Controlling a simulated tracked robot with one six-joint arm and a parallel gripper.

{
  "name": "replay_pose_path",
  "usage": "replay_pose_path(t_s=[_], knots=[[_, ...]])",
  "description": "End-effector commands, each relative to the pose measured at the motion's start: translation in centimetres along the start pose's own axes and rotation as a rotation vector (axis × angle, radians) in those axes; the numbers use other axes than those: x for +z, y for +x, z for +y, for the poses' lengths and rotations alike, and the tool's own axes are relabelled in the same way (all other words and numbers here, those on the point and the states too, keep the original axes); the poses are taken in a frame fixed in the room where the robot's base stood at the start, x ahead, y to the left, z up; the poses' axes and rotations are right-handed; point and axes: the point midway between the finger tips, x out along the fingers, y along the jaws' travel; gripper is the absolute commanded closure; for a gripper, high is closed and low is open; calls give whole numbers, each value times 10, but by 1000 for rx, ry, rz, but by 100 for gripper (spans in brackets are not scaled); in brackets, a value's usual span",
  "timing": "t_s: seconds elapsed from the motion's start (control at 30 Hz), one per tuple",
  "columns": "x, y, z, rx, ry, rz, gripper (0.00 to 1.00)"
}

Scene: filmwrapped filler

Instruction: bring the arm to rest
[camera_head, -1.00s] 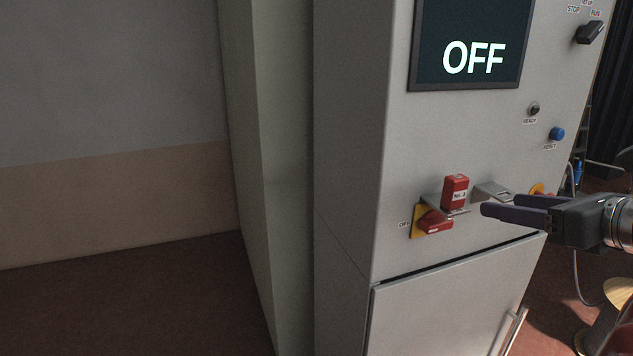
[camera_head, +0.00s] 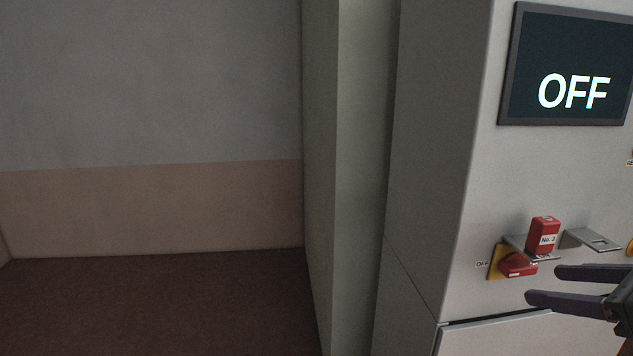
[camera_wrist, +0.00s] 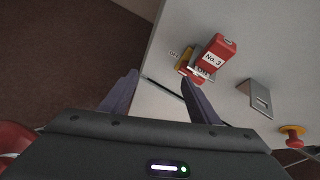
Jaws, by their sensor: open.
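My gripper (camera_head: 566,285) is at the right edge of the head view, its two dark purple fingers spread apart with nothing between them. It also shows in the wrist view (camera_wrist: 160,92), open and empty. The fingers are in front of the grey cabinet (camera_head: 450,190), just below and right of a red padlock-like block marked "No. 3" (camera_head: 543,236). That block sits at a metal bracket above a red switch handle (camera_head: 517,265) on a yellow plate, beside an "OFF" label. The rest of my arm is mostly out of the head view.
A screen reading "OFF" (camera_head: 530,65) is on the cabinet above. An empty bracket (camera_head: 592,240) is right of the red block. In the wrist view a red mushroom button (camera_wrist: 292,136) is at right. The floor (camera_head: 150,300) on the left is clear.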

Motion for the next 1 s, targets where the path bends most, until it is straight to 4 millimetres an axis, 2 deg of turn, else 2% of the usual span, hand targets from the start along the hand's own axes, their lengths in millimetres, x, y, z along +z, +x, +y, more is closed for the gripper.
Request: replay_pose_path(t_s=[0.03, 0.2, 0.5, 0.7, 1.0], knots=[[-2, 13, 12, 48, -61, 23, 44], [-13, 44, 52, 203, -292, 102, 44], [-37, 83, 119, 491, -725, 188, 44], [-48, 94, 159, 637, -1031, 220, 44], [-56, 98, 210, 733, -1517, 240, 44]])
